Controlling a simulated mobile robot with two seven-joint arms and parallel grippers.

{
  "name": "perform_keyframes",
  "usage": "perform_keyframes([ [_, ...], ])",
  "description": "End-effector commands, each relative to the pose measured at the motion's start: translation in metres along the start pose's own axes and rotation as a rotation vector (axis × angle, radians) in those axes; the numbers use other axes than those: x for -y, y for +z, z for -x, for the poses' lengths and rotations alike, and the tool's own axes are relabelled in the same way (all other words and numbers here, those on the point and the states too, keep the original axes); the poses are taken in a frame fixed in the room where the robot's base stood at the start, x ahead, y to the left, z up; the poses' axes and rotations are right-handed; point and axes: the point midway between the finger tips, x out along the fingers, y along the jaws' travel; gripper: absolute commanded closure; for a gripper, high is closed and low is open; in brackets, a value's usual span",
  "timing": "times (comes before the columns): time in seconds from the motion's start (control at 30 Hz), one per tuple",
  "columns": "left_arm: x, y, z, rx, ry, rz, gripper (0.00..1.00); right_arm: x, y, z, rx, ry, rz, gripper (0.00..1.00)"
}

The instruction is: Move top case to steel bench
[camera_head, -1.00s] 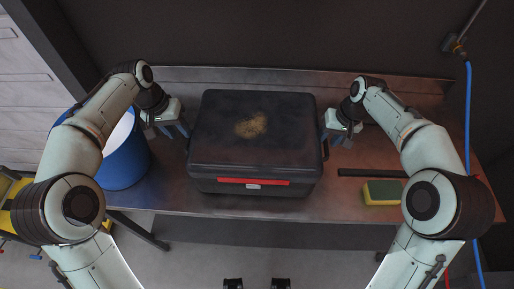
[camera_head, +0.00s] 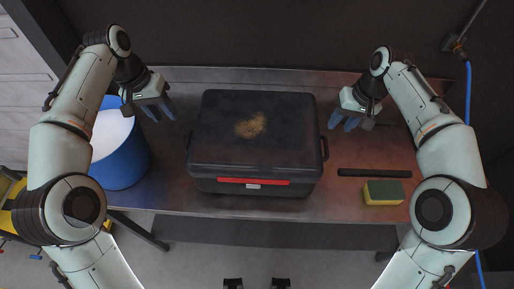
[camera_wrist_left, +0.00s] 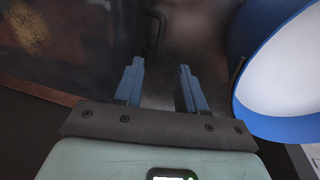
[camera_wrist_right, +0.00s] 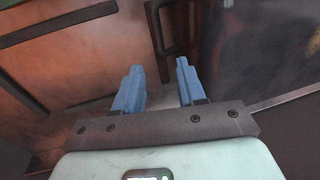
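The black top case (camera_head: 255,140) with a brown dirt patch on its lid and a red strip on its front sits flat on the steel bench (camera_head: 300,207). My left gripper (camera_head: 158,112) is open and empty, above and left of the case; its blue fingers (camera_wrist_left: 160,85) point toward the case's side handle (camera_wrist_left: 154,34), apart from it. My right gripper (camera_head: 343,122) is open and empty, right of the case; its fingers (camera_wrist_right: 158,85) point toward the other side handle (camera_wrist_right: 172,28), apart from it.
A blue bucket (camera_head: 125,160) with white inside stands at the bench's left end. A green and yellow sponge (camera_head: 383,193) and a dark flat bar (camera_head: 374,173) lie right of the case. A blue hose (camera_head: 468,95) hangs at the right. A wall stands behind.

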Motion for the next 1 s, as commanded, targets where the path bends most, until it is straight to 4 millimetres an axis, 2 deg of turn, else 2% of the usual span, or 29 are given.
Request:
perform_keyframes([
  [0.1,0.000,0.000,0.000,0.000,0.000,0.000,0.60,0.000,-0.001,0.020,-0.002,0.000,0.001,0.60],
  [0.3,0.000,0.000,0.000,0.000,0.000,0.000,0.60,0.000,0.000,0.036,0.000,0.000,0.001,0.60],
  [1.0,0.000,0.000,0.000,0.000,0.000,0.000,0.60,0.000,0.000,0.037,0.001,0.000,0.000,0.60],
])
